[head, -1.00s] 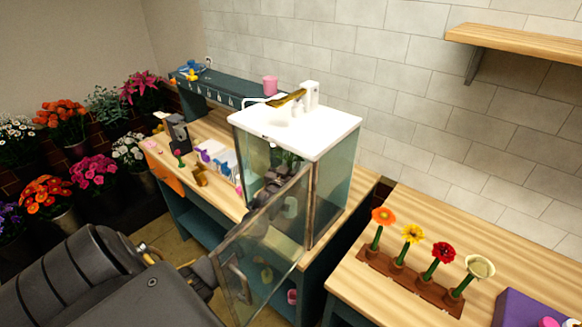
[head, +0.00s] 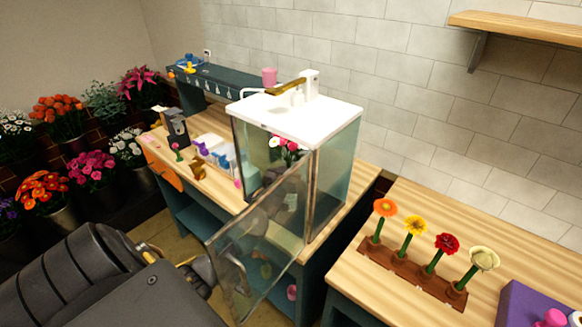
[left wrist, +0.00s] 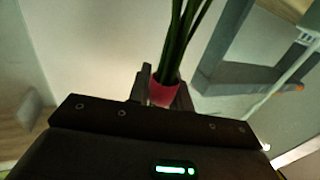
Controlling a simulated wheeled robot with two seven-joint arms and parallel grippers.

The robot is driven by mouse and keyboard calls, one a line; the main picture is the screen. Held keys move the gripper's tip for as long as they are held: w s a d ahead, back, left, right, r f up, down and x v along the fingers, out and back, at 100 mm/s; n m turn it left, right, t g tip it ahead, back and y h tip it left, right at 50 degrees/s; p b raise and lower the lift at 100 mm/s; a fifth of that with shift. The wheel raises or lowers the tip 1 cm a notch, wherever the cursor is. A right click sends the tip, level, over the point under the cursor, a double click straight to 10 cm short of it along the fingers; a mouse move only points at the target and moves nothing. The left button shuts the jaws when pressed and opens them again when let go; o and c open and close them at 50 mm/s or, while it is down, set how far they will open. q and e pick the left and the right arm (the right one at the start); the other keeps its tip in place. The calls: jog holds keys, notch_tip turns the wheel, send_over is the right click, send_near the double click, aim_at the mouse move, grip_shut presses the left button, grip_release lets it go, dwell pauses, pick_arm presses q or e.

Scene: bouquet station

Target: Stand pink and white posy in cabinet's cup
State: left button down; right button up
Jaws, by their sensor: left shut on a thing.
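The pink and white posy (head: 285,148) shows behind the glass of the cabinet (head: 335,180), flowers upward, under its white top. In the left wrist view, green stems (left wrist: 183,45) rise from a pink band (left wrist: 163,93) between the fingers of my left gripper (left wrist: 163,88). The gripper is shut on the posy there; the flower heads are out of that view. In the head view my left arm reaches the open glass door, and the fingers cannot be made out. A pale shape low behind the glass may be the cup (head: 290,201); whether the stems are in it I cannot tell.
The open glass door (head: 262,245) juts out toward me. On the right bench a wooden rack (head: 405,268) holds several single flowers, beside a purple box (head: 530,305). Flower buckets stand at left.

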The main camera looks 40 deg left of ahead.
pick_arm(q)
jog(key=shift+f, duration=0.35)
dwell(0.9)
jog(key=shift+f, duration=0.2)
jog(key=shift+f+b, duration=0.35)
jog(key=shift+f+b, duration=0.7)
jog(key=shift+f, duration=0.35)
dwell(0.8)
jog(key=shift+f, duration=0.35)
jog(key=shift+f+b, duration=0.65)
dwell(0.4)
jog(key=c, duration=0.6)
grip_release()
jog(key=shift+c, duration=0.2)
